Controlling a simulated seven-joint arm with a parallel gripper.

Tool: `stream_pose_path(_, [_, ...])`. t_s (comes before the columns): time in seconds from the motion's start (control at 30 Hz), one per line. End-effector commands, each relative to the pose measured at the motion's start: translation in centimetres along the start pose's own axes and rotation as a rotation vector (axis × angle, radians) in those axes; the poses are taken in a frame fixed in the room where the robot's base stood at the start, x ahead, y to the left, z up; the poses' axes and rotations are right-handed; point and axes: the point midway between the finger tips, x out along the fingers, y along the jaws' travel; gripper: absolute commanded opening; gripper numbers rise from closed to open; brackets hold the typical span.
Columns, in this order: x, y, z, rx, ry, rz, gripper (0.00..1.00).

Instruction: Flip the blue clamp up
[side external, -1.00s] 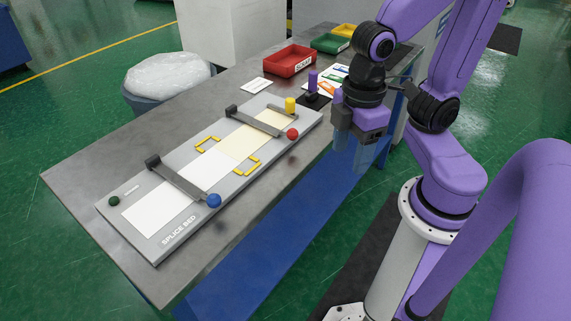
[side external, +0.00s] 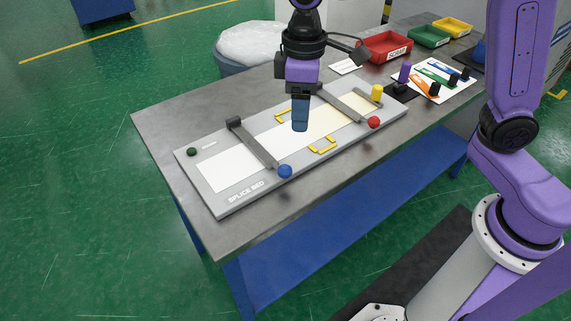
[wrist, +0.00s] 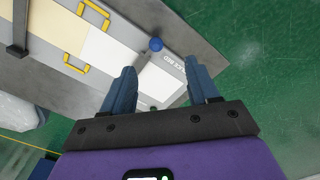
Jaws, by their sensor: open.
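The blue clamp is a grey bar (side external: 255,145) lying flat across the white sheet on the splice bed (side external: 235,207), with a blue ball (side external: 285,171) at its near end. In the wrist view, the blue ball (wrist: 155,44) shows just beyond the fingertips, between their lines; the bar is mostly hidden behind the left finger. My gripper (side external: 300,128) hangs above the middle of the bed, right of the blue clamp and apart from it. In the wrist view my gripper (wrist: 160,68) is open and empty, its two blue fingers spread.
A second clamp with a red ball (side external: 374,122) lies down farther right on the bed, near a yellow cylinder (side external: 377,92). Yellow brackets (side external: 322,146) mark the bed's middle. Red (side external: 385,46) and green (side external: 428,37) trays stand behind. The table's front left is clear.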

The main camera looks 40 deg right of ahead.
Motion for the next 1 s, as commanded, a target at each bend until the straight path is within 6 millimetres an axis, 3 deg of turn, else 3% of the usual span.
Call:
stream_pose_path(0.13, [0.2, 1.1, -2.6, 0.031, -0.003, 0.000, 0.60])
stream_pose_path(0.37, [1.2, 1.6, -3.2, 0.041, -0.006, 0.000, 0.60])
stream_pose_path(1.0, [12.6, 1.5, -3.0, 0.040, -0.008, 0.000, 0.60])
